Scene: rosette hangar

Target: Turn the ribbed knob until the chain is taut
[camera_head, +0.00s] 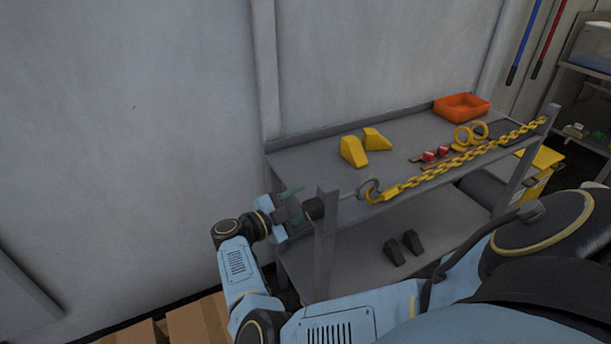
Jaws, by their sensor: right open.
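A yellow chain (460,160) runs along the front of a grey workbench, from a metal ring (370,190) by the near post to the far post. It looks nearly straight; any slight sag is hard to tell. A dark knob (313,209) sits on the outer left side of the near post (327,240); its ribs are too small to make out. My right gripper (291,211) is open just left of the knob, pointing at it. Whether its fingers touch the knob I cannot tell. My left gripper is not in view.
Two yellow wedges (354,152), red-topped pieces (429,156), yellow rings (462,136) and an orange bin (462,107) are on the bench top. Dark wedges (394,252) lie on the lower shelf. A cardboard box (197,321) stands below my right arm.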

